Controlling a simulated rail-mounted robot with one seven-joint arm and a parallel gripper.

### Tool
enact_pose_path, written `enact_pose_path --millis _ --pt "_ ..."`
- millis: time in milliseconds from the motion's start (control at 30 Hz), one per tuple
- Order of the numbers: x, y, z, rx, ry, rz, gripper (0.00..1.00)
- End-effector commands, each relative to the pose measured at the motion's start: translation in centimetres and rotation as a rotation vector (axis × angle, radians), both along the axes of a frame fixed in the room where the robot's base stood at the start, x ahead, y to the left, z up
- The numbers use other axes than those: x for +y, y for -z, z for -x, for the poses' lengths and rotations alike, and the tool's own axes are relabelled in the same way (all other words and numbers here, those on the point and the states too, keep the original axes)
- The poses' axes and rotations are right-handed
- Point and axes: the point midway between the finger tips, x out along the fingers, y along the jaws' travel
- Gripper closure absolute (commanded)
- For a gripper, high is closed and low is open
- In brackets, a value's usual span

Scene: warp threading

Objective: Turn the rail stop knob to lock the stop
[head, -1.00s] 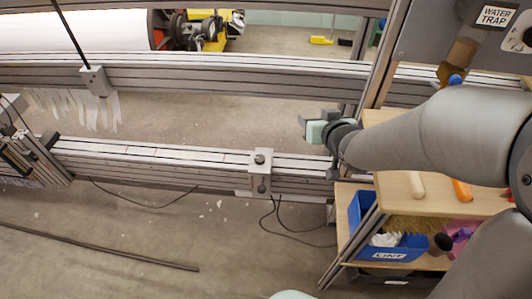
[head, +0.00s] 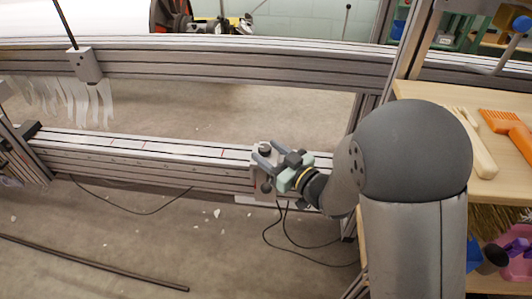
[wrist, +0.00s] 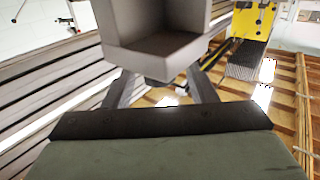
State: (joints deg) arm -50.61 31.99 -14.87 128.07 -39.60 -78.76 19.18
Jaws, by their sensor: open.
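The rail stop (head: 257,178) is a pale grey block clamped on the lower rail. In the wrist view, a grey block (wrist: 155,50), apparently the stop, fills the top centre, beyond and partly between my open fingers (wrist: 160,82). No knob is clear there.
The lower rail (head: 150,150) runs left from the stop, with an upper rail (head: 200,65) behind it. A shelf (head: 430,92) with brushes stands at the right. A cable (head: 270,235) hangs below the stop.

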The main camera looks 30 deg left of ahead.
Motion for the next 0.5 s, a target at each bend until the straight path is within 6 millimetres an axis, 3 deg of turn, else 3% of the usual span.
enact_pose_path --millis 200,467,500 --pt "1.8 0.1 -0.5 0.000 0.002 0.001 0.48" --pt "1.9 0.0 -0.5 0.001 0.003 0.001 0.48" --pt "1.9 0.0 -0.5 0.001 0.003 0.001 0.57"
